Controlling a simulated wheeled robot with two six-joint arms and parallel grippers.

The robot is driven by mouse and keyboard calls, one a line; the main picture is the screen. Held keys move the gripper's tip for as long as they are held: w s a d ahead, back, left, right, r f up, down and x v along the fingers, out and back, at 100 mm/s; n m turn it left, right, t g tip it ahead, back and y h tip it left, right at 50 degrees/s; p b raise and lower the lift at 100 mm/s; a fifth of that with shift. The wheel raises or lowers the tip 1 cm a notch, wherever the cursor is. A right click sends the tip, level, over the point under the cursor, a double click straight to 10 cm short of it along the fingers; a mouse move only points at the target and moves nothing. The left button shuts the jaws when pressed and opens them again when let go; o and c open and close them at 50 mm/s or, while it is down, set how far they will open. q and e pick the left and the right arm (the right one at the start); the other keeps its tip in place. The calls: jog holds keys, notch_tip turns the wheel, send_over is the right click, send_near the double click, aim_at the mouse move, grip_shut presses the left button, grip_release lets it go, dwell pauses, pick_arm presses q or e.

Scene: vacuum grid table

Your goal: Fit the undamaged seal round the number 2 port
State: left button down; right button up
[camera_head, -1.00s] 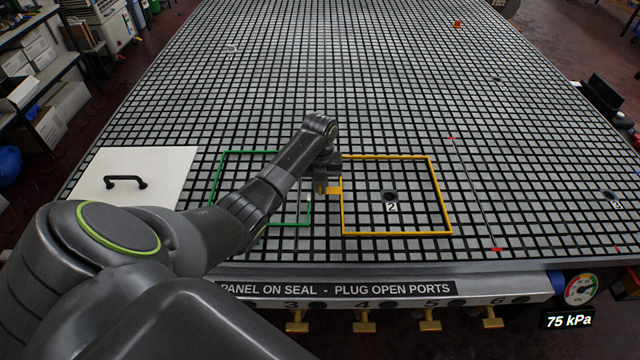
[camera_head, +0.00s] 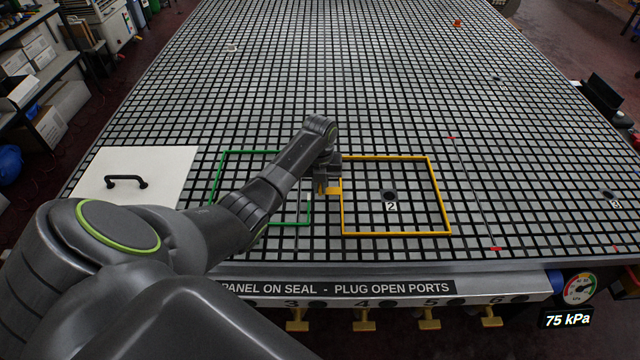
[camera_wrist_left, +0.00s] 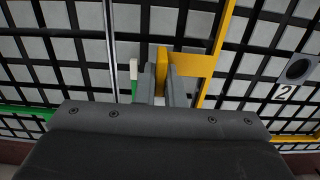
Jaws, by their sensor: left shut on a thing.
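The yellow seal (camera_head: 395,234) is a rectangular loop lying around the number 2 port (camera_head: 389,196), with no break seen in its outline. My left gripper (camera_head: 323,186) is shut on the yellow tab (camera_wrist_left: 190,65) at the seal's left side. The port, a dark hole, also shows in the wrist view (camera_wrist_left: 298,69), inside the loop. I cannot tell whether the seal touches the table everywhere. The green seal (camera_head: 290,224) lies left of it, partly hidden by my arm. Its right side stops at a pale end (camera_wrist_left: 134,69) in the wrist view. My right gripper is out of view.
A white panel (camera_head: 160,160) with a black handle lies left of the green seal. The grid table (camera_head: 330,80) is mostly clear behind. Yellow valve handles (camera_head: 364,326) line the front edge. A gauge (camera_head: 579,289) at right reads 75 kPa.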

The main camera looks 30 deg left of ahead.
pick_arm(q)
jog(key=shift+f, duration=0.75)
dwell(1.2)
jog(key=c, duration=1.5)
grip_release()
jog(key=shift+o, duration=0.2)
notch_tip(320, 180, up, 10)
jog(key=shift+r+b, duration=0.15)
jog(key=shift+b, duration=0.75)
notch_tip(320, 180, up, 7)
jog(key=p, duration=0.4)
